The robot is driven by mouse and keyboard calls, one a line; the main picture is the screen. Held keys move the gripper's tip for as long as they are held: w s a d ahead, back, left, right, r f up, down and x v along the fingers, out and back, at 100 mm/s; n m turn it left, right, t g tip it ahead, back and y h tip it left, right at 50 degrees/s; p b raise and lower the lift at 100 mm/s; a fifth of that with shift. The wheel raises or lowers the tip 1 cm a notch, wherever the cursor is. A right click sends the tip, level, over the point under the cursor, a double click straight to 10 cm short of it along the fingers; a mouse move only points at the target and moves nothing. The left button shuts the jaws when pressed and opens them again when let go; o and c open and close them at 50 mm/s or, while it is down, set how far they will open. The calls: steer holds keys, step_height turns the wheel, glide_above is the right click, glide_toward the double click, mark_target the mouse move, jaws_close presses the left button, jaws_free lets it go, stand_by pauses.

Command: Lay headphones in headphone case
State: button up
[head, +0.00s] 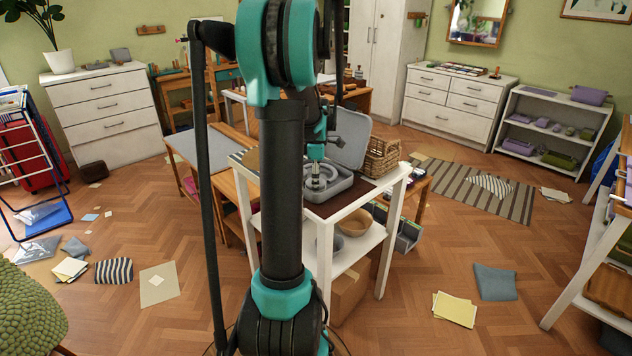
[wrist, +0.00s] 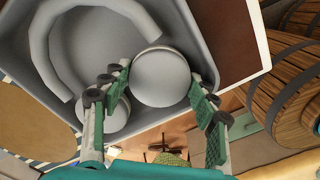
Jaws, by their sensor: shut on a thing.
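The headphone case (head: 345,190) is a grey open shell on the brown top of a white-framed stand, its lid (head: 352,140) raised at the back. The headphones are light grey, with a curved band (wrist: 42,52) and two round ear cups; one cup (wrist: 160,80) is between my fingers and the other (wrist: 116,116) is partly behind my left finger. My gripper (wrist: 156,84) is shut on the headphones at that cup. In the head view my gripper (head: 316,178) is low over the case. The headphones show within the case's outline (wrist: 222,42); whether they touch its floor I cannot tell.
A wicker basket (head: 382,160) stands right behind the case. A wooden bowl (head: 356,218) is on the shelf below. A slatted wooden round thing (wrist: 285,95) is at the right in the wrist view. My arm hides much of the stand's left side.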

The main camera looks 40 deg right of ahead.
steer(key=shift+f, duration=0.4)
stand_by(0.4)
steer(key=o, duration=1.4)
steer(key=shift+c, duration=1.3)
steer(key=shift+r, duration=0.15)
steer(key=shift+r, duration=1.4)
